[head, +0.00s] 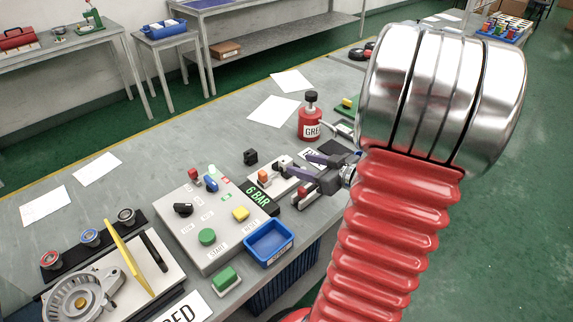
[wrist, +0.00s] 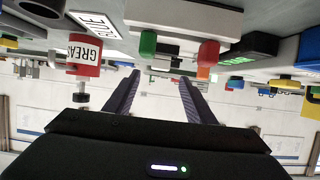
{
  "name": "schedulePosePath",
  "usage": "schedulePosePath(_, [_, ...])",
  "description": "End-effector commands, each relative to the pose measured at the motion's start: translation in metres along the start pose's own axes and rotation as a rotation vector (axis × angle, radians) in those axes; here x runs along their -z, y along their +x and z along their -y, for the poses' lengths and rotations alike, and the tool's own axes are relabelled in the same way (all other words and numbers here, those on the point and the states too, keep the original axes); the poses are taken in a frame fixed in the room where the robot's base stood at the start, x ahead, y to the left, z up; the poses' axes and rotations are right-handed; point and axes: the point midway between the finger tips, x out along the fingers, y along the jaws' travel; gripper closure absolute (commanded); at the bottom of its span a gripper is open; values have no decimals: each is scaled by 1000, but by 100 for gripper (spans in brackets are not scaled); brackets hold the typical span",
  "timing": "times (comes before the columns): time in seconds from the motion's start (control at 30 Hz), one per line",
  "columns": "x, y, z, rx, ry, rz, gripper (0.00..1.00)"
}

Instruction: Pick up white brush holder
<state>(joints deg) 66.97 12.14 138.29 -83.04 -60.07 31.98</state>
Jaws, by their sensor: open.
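In the wrist view the open fingers (wrist: 160,77) reach toward a small white piece (wrist: 161,63) that shows between a green part (wrist: 148,43) and a red part (wrist: 208,53). This may be the white brush holder, but I cannot tell surely. My gripper partly hides the plate in the head view.
A red grease bottle (head: 311,125) stands just behind my gripper. A grey control box (head: 207,238) with buttons, a 6 BAR display (head: 257,195) and a blue bin (head: 269,243) are to the left. White sheets (head: 273,110) lie on clear bench behind.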

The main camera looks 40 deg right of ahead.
Motion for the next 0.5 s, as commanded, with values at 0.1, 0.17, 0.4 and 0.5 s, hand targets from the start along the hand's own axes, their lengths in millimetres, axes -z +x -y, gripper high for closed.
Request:
schedulePosePath(0.1, [0, 12, 1, 3, 1, 1, 50])
schedulePosePath(0.17, [0, 15, 1, 2, 0, 1, 50])
schedulePosePath(0.4, [0, 16, 0, 0, 0, 1, 50])
schedulePosePath(0.5, [0, 17, 0, 0, 0, 1, 50])
